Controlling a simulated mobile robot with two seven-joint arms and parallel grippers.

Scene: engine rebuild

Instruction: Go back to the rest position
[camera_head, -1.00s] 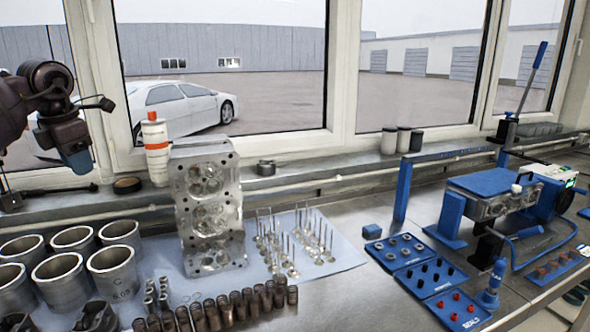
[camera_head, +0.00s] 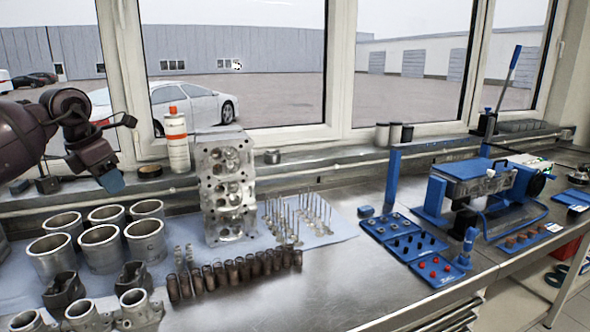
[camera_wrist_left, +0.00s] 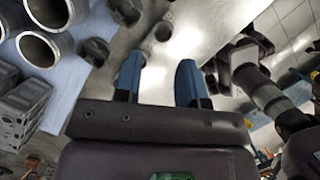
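My left gripper (camera_head: 112,182) hangs in the air at the left of the head view, in front of the window sill and above the metal cylinder liners (camera_head: 102,244). It touches nothing that I can see. In the left wrist view its two blue fingers (camera_wrist_left: 159,80) stand apart with a clear gap and nothing between them. In that view, dark arm links of mine (camera_wrist_left: 268,95) show at the right. My right gripper cannot be made out in either view.
A cylinder head (camera_head: 228,188) stands upright on a pale blue mat (camera_head: 335,233), beside several valves (camera_head: 285,222). Brown cylindrical parts (camera_head: 232,272) line the front. Blue parts trays (camera_head: 388,228) and a blue fixture (camera_head: 470,185) stand right. The metal bench (camera_head: 330,283) is clear at front centre.

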